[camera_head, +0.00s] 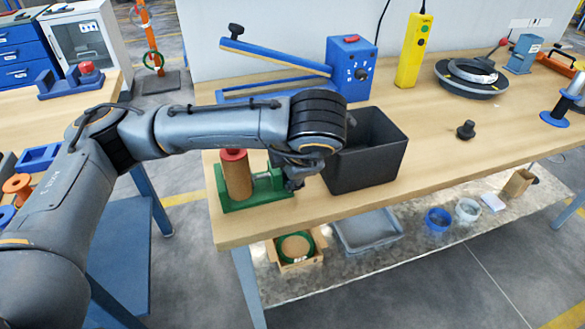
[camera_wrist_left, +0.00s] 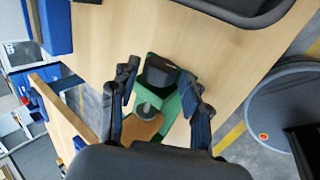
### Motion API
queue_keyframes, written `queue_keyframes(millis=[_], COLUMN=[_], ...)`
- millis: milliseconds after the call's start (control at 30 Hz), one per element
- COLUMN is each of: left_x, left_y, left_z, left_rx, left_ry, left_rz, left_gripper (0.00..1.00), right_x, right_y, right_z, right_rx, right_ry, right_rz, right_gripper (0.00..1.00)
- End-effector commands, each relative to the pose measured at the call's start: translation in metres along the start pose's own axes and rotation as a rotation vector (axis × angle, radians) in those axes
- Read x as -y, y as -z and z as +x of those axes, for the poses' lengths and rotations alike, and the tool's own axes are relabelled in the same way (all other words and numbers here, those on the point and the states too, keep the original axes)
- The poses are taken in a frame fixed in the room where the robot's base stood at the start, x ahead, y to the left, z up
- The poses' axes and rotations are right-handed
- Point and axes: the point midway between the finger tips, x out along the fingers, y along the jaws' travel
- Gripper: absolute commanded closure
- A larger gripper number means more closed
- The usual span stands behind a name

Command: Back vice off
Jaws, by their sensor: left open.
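The green vice (camera_head: 262,199) stands near the front left edge of the bench. A brown cylinder with a red top (camera_head: 237,177) stands upright in it. My left gripper (camera_head: 294,180) points down at the vice's right end, partly hidden by my own wrist. In the left wrist view, my left gripper (camera_wrist_left: 160,76) is open, with its fingers on both sides of a dark part at the end of the green vice (camera_wrist_left: 180,104). I cannot tell whether the fingers touch it. My right gripper is out of view.
A black bin (camera_head: 375,170) stands close to the right of my left gripper. A blue machine (camera_head: 350,68) with a long lever and a yellow box (camera_head: 411,52) are at the back. A black knob (camera_head: 466,130) lies on the clear right part of the bench (camera_head: 440,150).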

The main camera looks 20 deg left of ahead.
Motion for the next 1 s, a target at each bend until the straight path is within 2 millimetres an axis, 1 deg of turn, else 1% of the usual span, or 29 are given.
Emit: queue_keyframes(millis=[67, 133, 233, 300, 567, 633, 800, 900, 1000], left_x=[-0.006, -0.009, -0.01, -0.009, -0.009, -0.012, -0.017, -0.016, -0.015], left_y=[0.001, 0.001, 0.0, 0.0, 0.0, 0.0, 0.0, 0.0, 0.0], left_z=[-0.003, -0.003, -0.002, -0.001, 0.0, -0.001, 0.001, 0.002, 0.004], left_rx=[-0.002, -0.003, -0.001, 0.001, 0.001, -0.001, -0.001, 0.0, 0.003], left_ry=[0.075, 0.165, 0.259, 0.287, 0.298, 0.348, 0.538, 0.598, 0.611], left_rz=[-0.008, -0.01, -0.007, -0.004, -0.003, -0.006, -0.008, -0.005, -0.001], left_gripper=[0.53, 0.53, 0.53, 0.53, 0.53, 0.53, 0.53, 0.53, 0.53], right_x=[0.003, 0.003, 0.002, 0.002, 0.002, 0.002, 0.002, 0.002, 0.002], right_y=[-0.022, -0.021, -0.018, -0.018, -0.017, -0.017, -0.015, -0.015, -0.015], right_z=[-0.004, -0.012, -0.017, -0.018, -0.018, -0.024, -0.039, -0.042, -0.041], right_rx=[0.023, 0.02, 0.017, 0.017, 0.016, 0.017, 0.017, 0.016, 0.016], right_ry=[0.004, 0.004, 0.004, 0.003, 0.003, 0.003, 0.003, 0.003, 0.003], right_rz=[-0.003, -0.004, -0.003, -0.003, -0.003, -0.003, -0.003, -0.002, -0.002], right_gripper=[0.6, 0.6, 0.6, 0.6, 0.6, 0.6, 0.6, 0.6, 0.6])
